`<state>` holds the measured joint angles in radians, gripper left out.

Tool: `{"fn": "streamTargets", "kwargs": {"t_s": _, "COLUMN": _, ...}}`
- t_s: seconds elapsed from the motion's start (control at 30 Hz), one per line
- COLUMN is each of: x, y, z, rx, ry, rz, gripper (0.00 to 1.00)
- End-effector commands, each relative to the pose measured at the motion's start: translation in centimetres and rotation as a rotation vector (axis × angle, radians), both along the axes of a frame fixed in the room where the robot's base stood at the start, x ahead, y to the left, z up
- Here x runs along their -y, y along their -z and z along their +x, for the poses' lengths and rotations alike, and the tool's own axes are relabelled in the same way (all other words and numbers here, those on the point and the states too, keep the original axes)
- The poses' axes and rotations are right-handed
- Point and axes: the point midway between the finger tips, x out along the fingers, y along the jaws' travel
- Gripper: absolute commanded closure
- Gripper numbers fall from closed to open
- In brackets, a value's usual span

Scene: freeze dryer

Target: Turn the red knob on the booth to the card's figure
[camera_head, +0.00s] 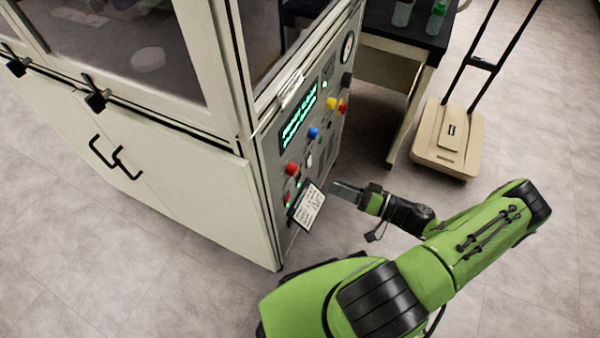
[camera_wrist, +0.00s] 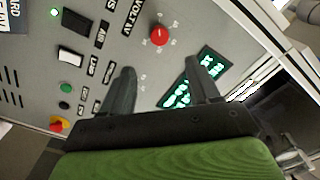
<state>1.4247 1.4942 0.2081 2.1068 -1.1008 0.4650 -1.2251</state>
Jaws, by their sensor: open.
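The red knob (camera_head: 292,169) sits on the grey side panel (camera_head: 270,185) of the booth (camera_head: 190,190), just below the lit green display. In the wrist view the red knob (camera_wrist: 159,35) has small scale marks around it, too small to read. The white card (camera_head: 308,206) is low on the panel; its figure is not readable. My gripper (camera_head: 333,187) is open and empty, to the right of the card and apart from the knob. In the wrist view my gripper's two fingers (camera_wrist: 168,65) are spread, with the knob beyond and above the gap.
The panel also holds the green display (camera_head: 298,117), a blue knob (camera_head: 313,133), a yellow knob (camera_head: 331,103) and a gauge (camera_head: 347,47). A dark-topped bench (camera_head: 400,32) and a beige trolley (camera_head: 447,140) stand behind on the right.

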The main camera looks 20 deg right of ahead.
Motion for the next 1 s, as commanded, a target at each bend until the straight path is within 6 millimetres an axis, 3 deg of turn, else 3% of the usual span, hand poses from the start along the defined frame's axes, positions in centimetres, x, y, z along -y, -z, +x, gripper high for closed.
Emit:
{"fn": "streamTargets", "kwargs": {"t_s": 0.4, "x": -7.3, "y": 0.2, "z": 7.0, "rx": -0.001, "ry": -0.007, "rz": 0.0, "gripper": 0.39}}
{"fn": "streamTargets", "kwargs": {"t_s": 0.53, "x": -8.2, "y": 0.2, "z": 8.1, "rx": -0.003, "ry": -0.004, "rz": 0.0, "gripper": 0.39}}
{"fn": "streamTargets", "kwargs": {"t_s": 0.8, "x": -8.5, "y": 0.1, "z": 8.4, "rx": -0.005, "ry": -0.002, "rz": 0.0, "gripper": 0.39}}
{"fn": "streamTargets", "kwargs": {"t_s": 0.83, "x": -8.4, "y": 0.1, "z": 8.3, "rx": -0.004, "ry": -0.003, "rz": 0.0, "gripper": 0.4}}
{"fn": "streamTargets", "kwargs": {"t_s": 1.0, "x": -8.4, "y": 0.1, "z": 8.3, "rx": -0.004, "ry": -0.003, "rz": 0.0, "gripper": 0.67}}
